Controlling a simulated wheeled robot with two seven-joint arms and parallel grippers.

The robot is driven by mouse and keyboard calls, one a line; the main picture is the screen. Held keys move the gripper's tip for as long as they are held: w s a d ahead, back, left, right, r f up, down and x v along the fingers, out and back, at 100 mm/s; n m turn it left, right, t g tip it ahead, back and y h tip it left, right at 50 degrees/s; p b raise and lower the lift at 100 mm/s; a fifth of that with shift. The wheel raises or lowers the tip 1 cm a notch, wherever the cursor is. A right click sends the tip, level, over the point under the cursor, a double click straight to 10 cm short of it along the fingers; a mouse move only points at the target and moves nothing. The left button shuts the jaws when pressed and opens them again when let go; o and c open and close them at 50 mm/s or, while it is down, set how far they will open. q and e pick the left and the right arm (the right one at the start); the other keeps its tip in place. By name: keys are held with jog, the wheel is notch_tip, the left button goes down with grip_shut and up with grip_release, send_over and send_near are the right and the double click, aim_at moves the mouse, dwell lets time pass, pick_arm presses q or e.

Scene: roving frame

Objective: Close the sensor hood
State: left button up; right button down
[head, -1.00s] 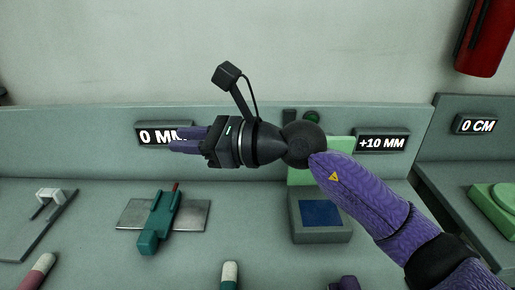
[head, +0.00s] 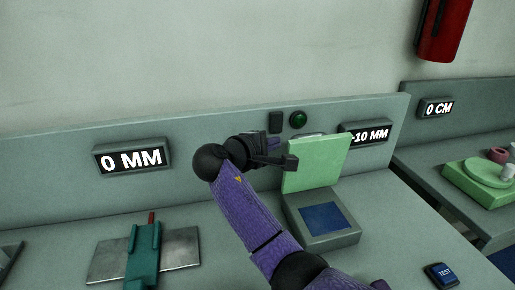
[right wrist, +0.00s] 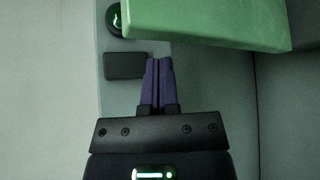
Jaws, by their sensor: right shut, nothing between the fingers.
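The sensor hood (head: 317,163) is a light green panel standing open and nearly upright at the back of a grey box with a dark blue pad (head: 326,217). In the right wrist view the hood (right wrist: 205,22) crosses the top right as a thick green slab. My right gripper (head: 275,144) is at the hood's upper left, close to the back wall panel, with its fingers pointing right. Its purple fingers (right wrist: 160,68) are shut and empty, just short of the hood's edge in the wrist view; I cannot tell if they touch. My left gripper is out of view.
A green round button (head: 298,119) and a dark block (head: 275,122) are on the back panel near my gripper. A teal slide on a metal plate (head: 180,256) lies at left. A TEST button (head: 441,275) sits at lower right. A red cylinder (head: 444,28) hangs at upper right.

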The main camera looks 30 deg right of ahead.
jog(key=x, duration=0.3)
jog(key=shift+w+d, duration=0.1)
jog(key=shift+d, duration=0.3)
jog(key=shift+s+a+r, duration=0.1)
jog(key=shift+s+a, duration=0.05)
jog(key=shift+s, duration=0.25)
